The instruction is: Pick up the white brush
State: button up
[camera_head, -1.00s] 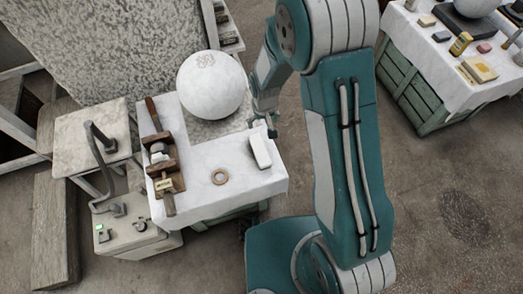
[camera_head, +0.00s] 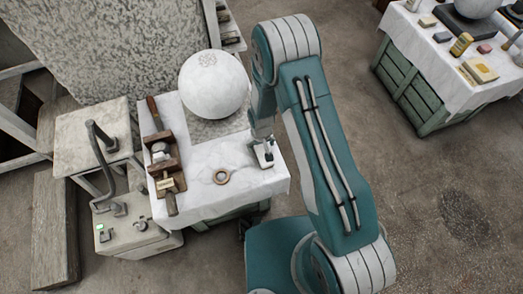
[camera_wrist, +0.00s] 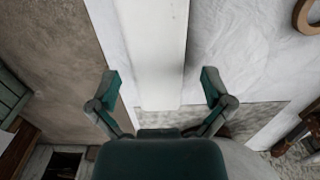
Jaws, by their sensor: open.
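The white brush (camera_wrist: 162,45) shows in the wrist view as a long pale block lying on the white cloth, running from the top edge down to between my fingers. My gripper (camera_wrist: 160,88) is open, with one finger on each side of the block's near end and a gap on both sides. In the head view my gripper (camera_head: 264,153) points down over the right side of the cloth-covered table (camera_head: 215,190) and mostly hides the brush. I cannot tell how high the fingertips are above the cloth.
A large white sphere (camera_head: 213,84) stands on a slab behind my gripper. A tan ring (camera_head: 222,176) lies left of it, and a wooden clamp tool (camera_head: 163,160) lies along the table's left side. A second table (camera_head: 415,85) stands at the far right.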

jog(key=shift+d+f, duration=0.15)
jog(key=shift+f, duration=1.25)
jog(key=c, duration=1.2)
jog(key=shift+r, duration=0.1)
